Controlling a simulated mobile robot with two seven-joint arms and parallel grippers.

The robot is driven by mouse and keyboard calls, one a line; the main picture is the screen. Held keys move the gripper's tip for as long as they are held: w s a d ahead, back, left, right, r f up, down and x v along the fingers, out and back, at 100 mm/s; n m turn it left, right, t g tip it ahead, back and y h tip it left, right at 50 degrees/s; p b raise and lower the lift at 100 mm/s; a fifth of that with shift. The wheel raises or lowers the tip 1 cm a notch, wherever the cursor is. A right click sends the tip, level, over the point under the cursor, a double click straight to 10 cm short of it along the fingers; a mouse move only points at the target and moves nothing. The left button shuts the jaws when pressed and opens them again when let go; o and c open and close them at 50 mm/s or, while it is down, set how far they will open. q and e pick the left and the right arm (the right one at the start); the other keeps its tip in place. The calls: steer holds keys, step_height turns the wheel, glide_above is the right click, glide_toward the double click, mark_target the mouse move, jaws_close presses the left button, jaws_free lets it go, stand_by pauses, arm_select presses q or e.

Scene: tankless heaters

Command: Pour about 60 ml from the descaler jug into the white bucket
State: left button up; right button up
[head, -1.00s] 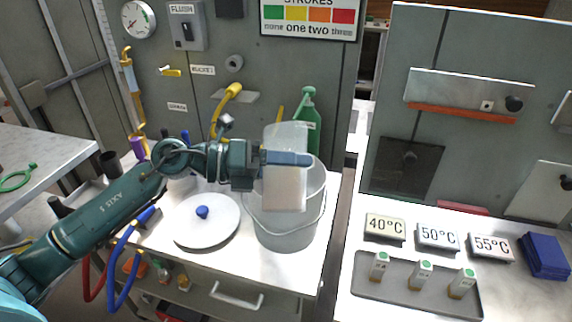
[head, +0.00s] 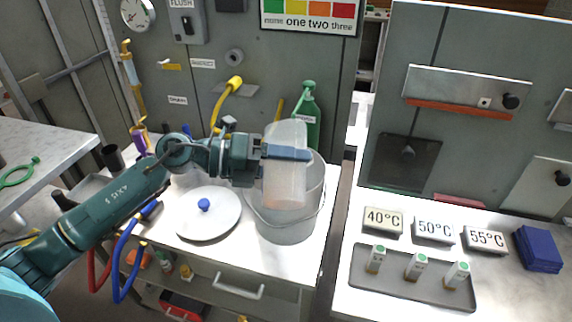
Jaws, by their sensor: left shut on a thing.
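My left gripper (head: 286,153) is shut on a translucent whitish jug (head: 285,183), the descaler jug by its look. The jug is close to upright, with a slight tilt, and a faint pinkish tint shows near its bottom. It hangs over or in front of the mouth of the white bucket (head: 287,229), which stands on the bench and looks pale grey. The jug hides part of the bucket's rim and inside. No stream of liquid can be made out. My right gripper is not in view.
A round white lid (head: 209,214) with a blue knob lies left of the bucket. A green bottle (head: 306,118) stands behind it. A yellow spout (head: 231,90) sticks out from the panel. At right are temperature signs (head: 434,230) and a grey tray (head: 414,280) with small vials.

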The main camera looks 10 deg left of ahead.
arm_select(q)
steer(key=shift+w, duration=0.1)
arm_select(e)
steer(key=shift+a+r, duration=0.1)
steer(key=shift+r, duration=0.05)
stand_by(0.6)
arm_select(q)
steer(key=shift+w+a+n+p, duration=0.2)
steer(key=shift+n+p, duration=0.1)
steer(key=shift+n, duration=0.1)
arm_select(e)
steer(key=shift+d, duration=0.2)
arm_select(q)
steer(key=shift+f, duration=0.1)
stand_by(0.8)
